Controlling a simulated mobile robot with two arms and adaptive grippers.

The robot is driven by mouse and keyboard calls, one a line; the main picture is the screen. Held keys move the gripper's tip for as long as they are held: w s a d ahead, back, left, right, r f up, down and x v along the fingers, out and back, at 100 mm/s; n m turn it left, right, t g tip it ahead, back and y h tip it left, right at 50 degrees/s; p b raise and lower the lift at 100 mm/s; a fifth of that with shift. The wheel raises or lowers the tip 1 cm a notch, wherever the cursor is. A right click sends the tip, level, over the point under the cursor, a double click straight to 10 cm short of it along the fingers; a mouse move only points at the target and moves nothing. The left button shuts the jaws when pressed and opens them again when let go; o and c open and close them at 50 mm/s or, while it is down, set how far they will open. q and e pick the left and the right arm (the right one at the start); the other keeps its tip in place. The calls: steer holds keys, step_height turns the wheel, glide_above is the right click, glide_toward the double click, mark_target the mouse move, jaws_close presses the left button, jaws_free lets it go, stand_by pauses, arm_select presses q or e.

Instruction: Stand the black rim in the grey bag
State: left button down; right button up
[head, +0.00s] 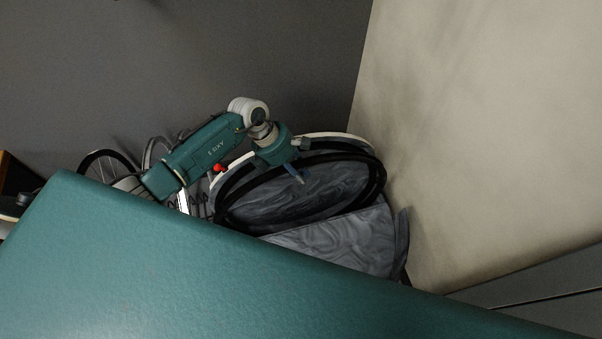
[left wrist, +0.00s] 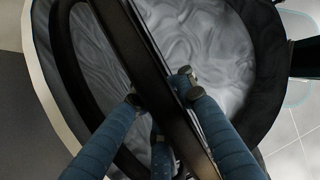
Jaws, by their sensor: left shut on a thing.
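The grey bag (head: 345,240) stands on the floor by the pale wall, with a marbled grey lining and a cream edge behind its mouth. The black rim (head: 379,180) shows as a tilted ring at the bag's mouth, in front of the cream edge. My left gripper (head: 299,176) reaches over the bag from the left. In the left wrist view, the blue fingers of my left gripper (left wrist: 158,90) are shut on the black rim (left wrist: 135,40), one on each side of it. The bag's lining (left wrist: 210,45) lies behind the rim. The rim's lowest part is hidden. My right gripper is out of view.
A bicycle wheel (head: 106,168) and other bicycle parts stand left of the bag, behind my left arm. The pale wall (head: 480,130) rises close on the bag's right. A dark wall (head: 200,60) lies behind.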

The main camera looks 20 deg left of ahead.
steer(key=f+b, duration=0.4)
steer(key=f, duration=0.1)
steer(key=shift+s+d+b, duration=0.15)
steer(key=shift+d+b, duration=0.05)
steer(key=shift+b, duration=0.2)
stand_by(0.3)
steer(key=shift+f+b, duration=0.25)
steer(key=shift+b, duration=0.05)
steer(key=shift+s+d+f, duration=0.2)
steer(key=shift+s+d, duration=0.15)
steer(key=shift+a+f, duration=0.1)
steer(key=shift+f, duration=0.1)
